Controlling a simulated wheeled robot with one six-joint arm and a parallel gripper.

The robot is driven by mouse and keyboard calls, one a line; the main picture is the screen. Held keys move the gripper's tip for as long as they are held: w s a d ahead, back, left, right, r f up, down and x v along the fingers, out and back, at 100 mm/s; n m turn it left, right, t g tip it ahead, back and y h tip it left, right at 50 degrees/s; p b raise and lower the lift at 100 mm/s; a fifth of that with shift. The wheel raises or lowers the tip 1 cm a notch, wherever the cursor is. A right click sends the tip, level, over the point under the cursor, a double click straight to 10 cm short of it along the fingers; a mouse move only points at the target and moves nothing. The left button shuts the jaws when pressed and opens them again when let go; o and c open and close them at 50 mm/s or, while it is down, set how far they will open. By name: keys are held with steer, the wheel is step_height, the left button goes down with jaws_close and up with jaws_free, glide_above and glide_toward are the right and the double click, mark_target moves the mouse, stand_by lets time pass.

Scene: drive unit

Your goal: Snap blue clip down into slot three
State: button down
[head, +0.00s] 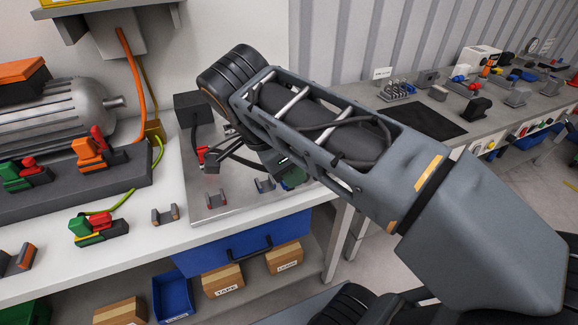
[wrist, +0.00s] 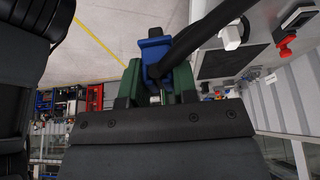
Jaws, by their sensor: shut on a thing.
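In the wrist view a blue clip (wrist: 155,55) sits between the two dark green fingers of my gripper (wrist: 157,82), which is shut on it. A thick black cable or rod crosses at the clip from the upper right. In the head view my gripper (head: 288,172) is low over the metal plate (head: 235,210), mostly hidden by my arm; the blue clip does not show there. Small U-shaped holders stand near it: one with red ends (head: 215,200) and a greyish one (head: 265,185). I cannot tell which place is slot three.
A holder with orange ends (head: 165,215) stands on the white bench left of the plate. A green and red connector (head: 98,230) and a grey motor (head: 55,112) are further left. A black box (head: 195,107) stands behind the plate. A second bench (head: 440,115) with small parts is at right.

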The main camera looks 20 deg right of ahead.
steer(key=w+d+p, duration=0.2)
steer(key=w+p, duration=0.4)
steer(key=w, duration=0.7)
steer(key=w+d+p, duration=0.2)
steer(key=w+p, duration=0.4)
steer(key=w, duration=0.7)
steer(key=shift+w+p, duration=0.15)
steer(key=shift+p, duration=0.15)
steer(key=shift+f, duration=0.1)
step_height(320, 180, down, 7)
steer(key=w+b, duration=0.2)
steer(key=b, duration=0.2)
stand_by(0.4)
steer(key=shift+f, duration=0.15)
steer(key=shift+w+f+b, duration=0.1)
steer(key=shift+f+b, duration=0.95)
steer(key=shift+f, duration=0.2)
steer(key=shift+f, duration=0.25)
stand_by(0.9)
steer(key=shift+f+b, duration=1.15)
